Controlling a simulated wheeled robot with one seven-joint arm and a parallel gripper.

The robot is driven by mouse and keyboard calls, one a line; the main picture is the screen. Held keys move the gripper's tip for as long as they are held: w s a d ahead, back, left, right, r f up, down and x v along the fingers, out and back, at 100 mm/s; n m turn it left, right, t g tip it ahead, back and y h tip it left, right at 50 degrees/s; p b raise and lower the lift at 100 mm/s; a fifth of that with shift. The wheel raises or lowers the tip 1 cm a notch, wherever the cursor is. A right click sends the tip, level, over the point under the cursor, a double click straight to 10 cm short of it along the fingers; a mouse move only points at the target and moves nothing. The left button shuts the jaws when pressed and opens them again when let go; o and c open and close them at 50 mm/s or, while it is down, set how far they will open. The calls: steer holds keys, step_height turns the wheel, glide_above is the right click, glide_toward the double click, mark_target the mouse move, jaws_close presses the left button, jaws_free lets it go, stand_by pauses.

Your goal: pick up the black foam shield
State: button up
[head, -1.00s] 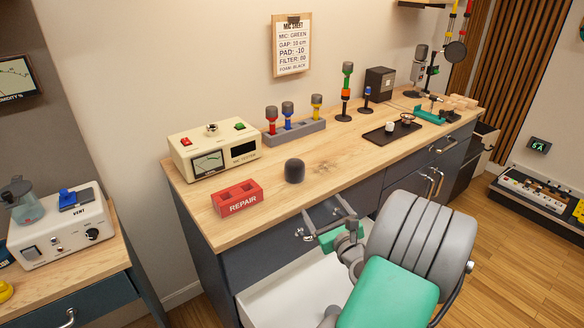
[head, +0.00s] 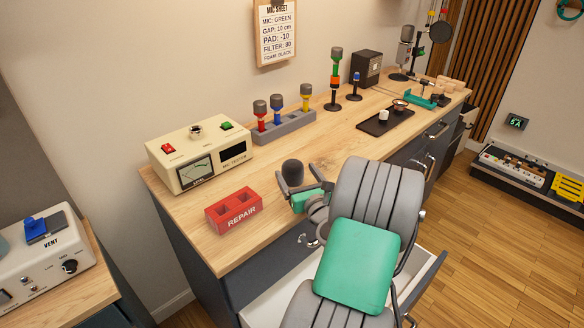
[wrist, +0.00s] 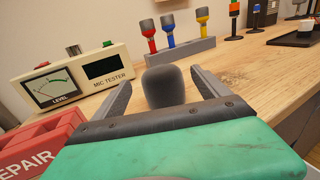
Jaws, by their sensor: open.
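The black foam shield (head: 292,173) is a dark, rounded cylinder standing on the wooden worktop, right of the red repair box. My gripper (head: 303,188) is open just in front of it, at about worktop height. In the wrist view the foam shield (wrist: 164,87) stands upright between the two spread fingers (wrist: 163,92), toward their far ends. I see gaps on both sides, so the fingers do not appear to touch it. Its lower part is hidden behind my gripper's palm edge.
The red REPAIR box (head: 233,210) is close on the left, with the mic tester (head: 199,155) behind it. A grey rack (head: 284,127) with three coloured microphones stands at the back. A black tray (head: 386,122) lies right. An open white drawer (head: 262,306) juts out below the worktop.

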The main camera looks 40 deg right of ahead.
mark_target(294, 164)
steer(key=x, duration=0.3)
steer(key=shift+w+d+r, duration=0.1)
steer(key=shift+w, duration=0.15)
steer(key=shift+s, duration=0.1)
steer(key=c, duration=1.5)
steer(key=shift+r+p, duration=0.35)
steer(key=shift+r, duration=0.2)
steer(key=r, duration=0.3)
steer(key=shift+s+p, duration=0.2)
steer(key=shift+p, duration=0.15)
steer(key=s+a+r, duration=0.2)
steer(key=s+r, duration=0.1)
steer(key=s+a+r+p, duration=0.1)
steer(key=s+a+r, duration=0.2)
steer(key=s, duration=0.1)
steer(key=s+a+r, duration=0.3)
steer(key=s, duration=0.1)
